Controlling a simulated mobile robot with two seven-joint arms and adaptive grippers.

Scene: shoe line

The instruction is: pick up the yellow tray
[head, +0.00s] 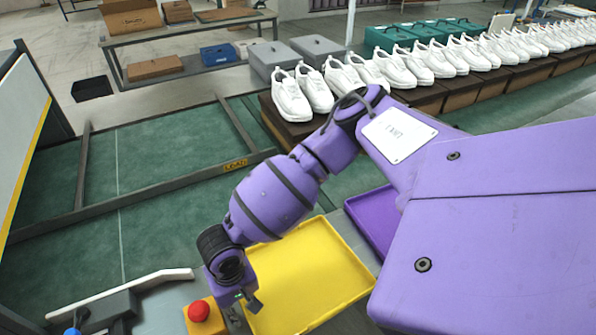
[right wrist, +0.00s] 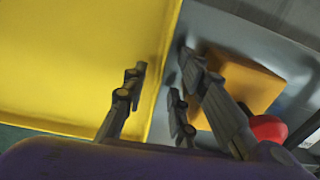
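The yellow tray (head: 310,272) lies flat on a grey surface at the lower middle of the head view. It fills the left of the right wrist view (right wrist: 75,60). My right gripper (head: 243,314) is at the tray's left side, pointing down. In the right wrist view my right gripper (right wrist: 160,95) is open, with the tray's rim running between its fingers. One finger is over the tray's inside and the other is outside it. I cannot tell whether either finger touches the rim. My left gripper is not in view.
A yellow box with a red button (head: 199,311) stands close beside the right gripper. A purple tray (head: 374,220) lies right of the yellow tray, partly behind my arm. White shoes (head: 398,70) stand in a row on brown boxes. A green conveyor (head: 150,160) lies at left.

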